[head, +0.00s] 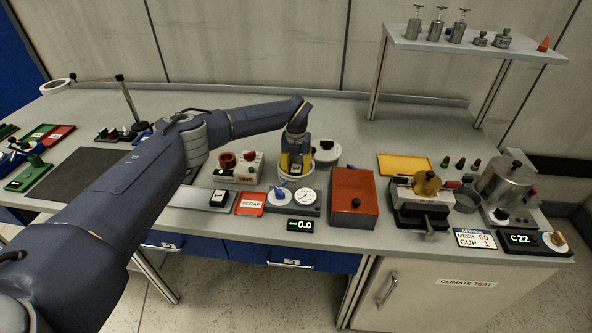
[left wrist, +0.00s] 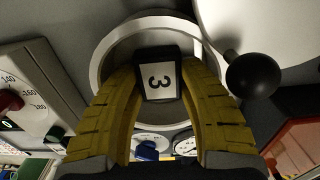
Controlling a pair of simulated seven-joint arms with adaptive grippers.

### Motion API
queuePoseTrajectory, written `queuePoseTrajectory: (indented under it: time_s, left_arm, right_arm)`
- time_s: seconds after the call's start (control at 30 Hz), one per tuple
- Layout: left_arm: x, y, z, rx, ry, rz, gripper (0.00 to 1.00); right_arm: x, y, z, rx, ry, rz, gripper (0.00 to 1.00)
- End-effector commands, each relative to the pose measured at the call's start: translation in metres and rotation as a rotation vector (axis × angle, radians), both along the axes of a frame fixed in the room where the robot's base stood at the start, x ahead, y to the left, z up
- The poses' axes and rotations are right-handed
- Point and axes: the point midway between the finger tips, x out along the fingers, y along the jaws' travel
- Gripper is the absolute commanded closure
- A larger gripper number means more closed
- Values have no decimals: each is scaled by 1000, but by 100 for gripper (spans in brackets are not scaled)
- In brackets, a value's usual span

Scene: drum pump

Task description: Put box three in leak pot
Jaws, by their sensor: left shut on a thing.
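Box three (left wrist: 158,77), a small black box with a white label marked 3, is held between the yellow fingers of my left gripper (left wrist: 160,95). It also shows in the head view (head: 295,168). The box is over the open mouth of a round pot with a pale rim (left wrist: 108,48), which looks like the leak pot. Whether its bottom is inside the pot I cannot tell. In the head view the pot (head: 283,181) is partly hidden by the gripper (head: 295,162). A white round lid (left wrist: 270,30) with a black ball knob lies swung beside the mouth. My right gripper is not in view.
A heater-like unit with a red dial (head: 249,160) stands left of the pot. A round gauge (head: 306,199) is in front, with a red scrap tray (head: 250,203) to its left. A red-brown box (head: 353,195) stands at right. A dark mat (head: 75,178) lies far left.

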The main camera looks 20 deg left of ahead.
Motion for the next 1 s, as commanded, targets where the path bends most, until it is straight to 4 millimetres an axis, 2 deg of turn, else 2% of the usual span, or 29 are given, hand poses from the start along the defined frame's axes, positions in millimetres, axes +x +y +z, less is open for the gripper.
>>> queuePoseTrajectory:
  time_s: [0.23,0.27,0.43,0.57,0.6,0.7,1.0]
  left_arm:
    - [0,0,0,0,-1,0,89]
    - [0,0,0,0,-1,0,56]
    - [0,0,0,0,-1,0,37]
    - [0,0,0,0,-1,0,35]
    - [0,0,0,0,0,0,38]
    - [0,0,0,0,0,0,30]
    - [0,0,1,-1,-1,0,30]
  right_arm:
    - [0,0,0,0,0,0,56]
    - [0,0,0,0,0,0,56]
    - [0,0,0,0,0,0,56]
    - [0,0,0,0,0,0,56]
    - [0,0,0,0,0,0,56]
    - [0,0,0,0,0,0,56]
    - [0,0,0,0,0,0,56]
